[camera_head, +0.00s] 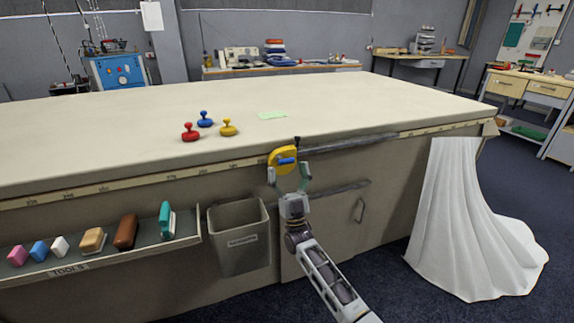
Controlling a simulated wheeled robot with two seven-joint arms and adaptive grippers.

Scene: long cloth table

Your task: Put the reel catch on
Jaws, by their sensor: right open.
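A yellow reel-like part (276,156) is at the front edge of the long cloth table (370,110). A small blue lever (287,161) sticks out across its front; it looks like the reel catch. A small black piece shows just above the reel at its right. My right gripper (289,175) is open just below the reel, with its fingers apart to either side of the blue lever. I cannot tell whether a finger touches the lever or the reel. My left gripper is not in view.
Red (190,132), blue (205,119) and yellow (228,127) knobbed weights and a green sheet (272,115) lie on the tabletop. A tools tray (95,258) and a grey bin (240,238) hang on the front left. White cloth (462,220) drapes at right.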

